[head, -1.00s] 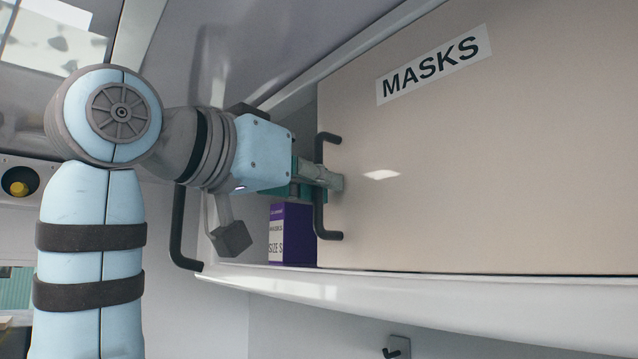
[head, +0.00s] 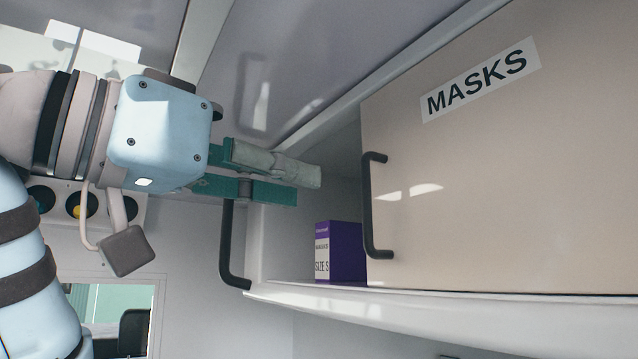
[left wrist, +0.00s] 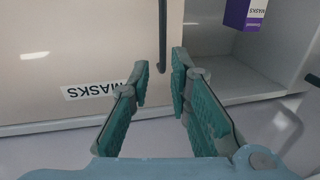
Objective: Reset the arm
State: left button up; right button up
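My left arm comes in from the left in the head view. Its gripper (head: 305,186) is empty and apart from the cabinet door, left of the door's black handle (head: 373,206). In the left wrist view the two green-padded fingers of the left gripper (left wrist: 164,82) stand apart with nothing between them. The handle (left wrist: 162,35) shows beyond them. My right gripper is in neither view.
The beige sliding door (head: 500,190) carries a MASKS label (head: 482,78). A purple mask box (head: 342,252) stands on the shelf in the opening left of the door. A second black handle (head: 229,250) is at the cabinet's left end. A white ledge (head: 420,304) runs below.

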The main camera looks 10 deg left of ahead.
pick_arm(q)
jog(key=shift+w+d, duration=0.25)
